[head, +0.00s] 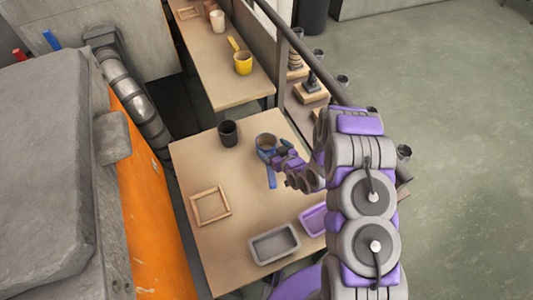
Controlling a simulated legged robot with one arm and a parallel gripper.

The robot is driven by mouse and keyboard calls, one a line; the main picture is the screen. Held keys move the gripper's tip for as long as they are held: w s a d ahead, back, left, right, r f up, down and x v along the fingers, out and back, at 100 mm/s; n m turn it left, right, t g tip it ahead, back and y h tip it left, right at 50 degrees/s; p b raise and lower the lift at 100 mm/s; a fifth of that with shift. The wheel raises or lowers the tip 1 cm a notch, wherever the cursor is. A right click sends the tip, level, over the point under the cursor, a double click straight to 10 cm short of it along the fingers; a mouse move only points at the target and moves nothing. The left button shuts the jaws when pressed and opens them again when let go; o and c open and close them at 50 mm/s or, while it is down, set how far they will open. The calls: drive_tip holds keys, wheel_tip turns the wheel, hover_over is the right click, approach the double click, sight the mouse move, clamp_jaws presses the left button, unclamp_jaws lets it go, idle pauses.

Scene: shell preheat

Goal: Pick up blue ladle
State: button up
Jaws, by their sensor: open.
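The blue ladle (271,178) is on the near wooden table (195,160), in the upper middle of the head view. Its round cup shows at the far side, and its blue handle points toward me. My gripper (277,157) is open at the ladle, close to the cup and the upper handle. It hides part of the ladle. I cannot tell whether the fingers touch it or whether the handle is between them.
A dark cup (228,134), a wooden frame (211,206), a grey tray (274,244) and a purple tray (313,220) are on the same table. A yellow ladle (243,63) stands on the farther table. A dark rail (300,47) runs behind my arm.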

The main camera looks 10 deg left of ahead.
sight(266, 142)
drive_tip(key=b+x, duration=0.2)
drive_tip(key=x, duration=0.3)
drive_tip(key=shift+f, duration=0.15)
drive_tip(key=shift+d, duration=0.1)
drive_tip(key=shift+c, duration=0.5)
drive_tip(key=c, duration=1.4)
